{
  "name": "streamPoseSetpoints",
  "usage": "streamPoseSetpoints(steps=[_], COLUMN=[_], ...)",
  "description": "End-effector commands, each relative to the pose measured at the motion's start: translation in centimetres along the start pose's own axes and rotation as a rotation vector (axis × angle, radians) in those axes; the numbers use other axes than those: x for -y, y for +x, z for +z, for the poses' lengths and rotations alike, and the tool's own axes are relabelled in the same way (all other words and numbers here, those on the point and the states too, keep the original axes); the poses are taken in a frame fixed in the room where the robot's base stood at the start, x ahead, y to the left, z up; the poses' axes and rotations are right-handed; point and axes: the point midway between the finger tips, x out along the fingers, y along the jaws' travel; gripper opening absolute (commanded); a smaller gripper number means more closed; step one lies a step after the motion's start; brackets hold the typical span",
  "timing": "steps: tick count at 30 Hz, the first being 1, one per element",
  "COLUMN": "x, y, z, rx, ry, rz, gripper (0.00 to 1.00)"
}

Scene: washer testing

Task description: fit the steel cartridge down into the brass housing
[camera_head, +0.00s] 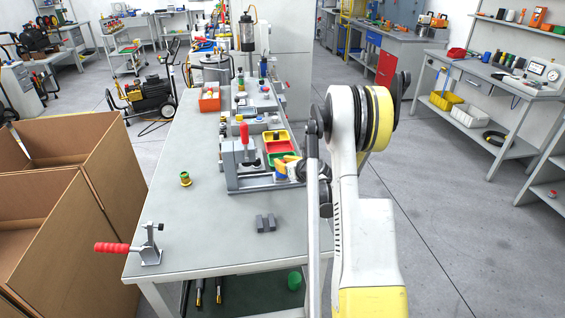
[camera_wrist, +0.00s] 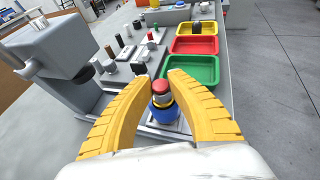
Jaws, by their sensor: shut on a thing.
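My gripper (camera_wrist: 160,79) has its yellow fingers closed around a small steel cylinder with a red top (camera_wrist: 160,87), which I take to be the steel cartridge. Directly below it in the wrist view is a brass-coloured ring (camera_wrist: 162,101), apparently the brass housing, over a round blue part (camera_wrist: 165,114). I cannot tell whether the cartridge is inside the ring or just above it. In the head view my gripper (camera_head: 286,168) is at the right side of the grey fixture, and my arm hides part of it. The cartridge is not discernible there.
Green (camera_wrist: 190,71), red (camera_wrist: 195,45) and yellow (camera_wrist: 194,28) trays stand just beyond my gripper. A grey press-like fixture (camera_wrist: 60,58) rises at left. A red-handled clamp (camera_head: 150,246), a grey block (camera_head: 265,223) and a green-and-yellow part (camera_head: 185,179) sit on the otherwise clear front table.

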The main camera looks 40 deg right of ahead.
Motion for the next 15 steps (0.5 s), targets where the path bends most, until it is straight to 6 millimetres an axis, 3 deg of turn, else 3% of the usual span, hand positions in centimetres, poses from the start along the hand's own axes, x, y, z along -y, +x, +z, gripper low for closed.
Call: streamPoseSetpoints(steps=[12,13,15], x=[0.00,0.00,0.00], y=[0.00,0.00,0.00], z=[0.00,0.00,0.00], rx=[0.000,0.000,0.000], ry=[0.000,0.000,0.000], rz=[0.000,0.000,0.000], gripper=[0.00,0.26,0.43])
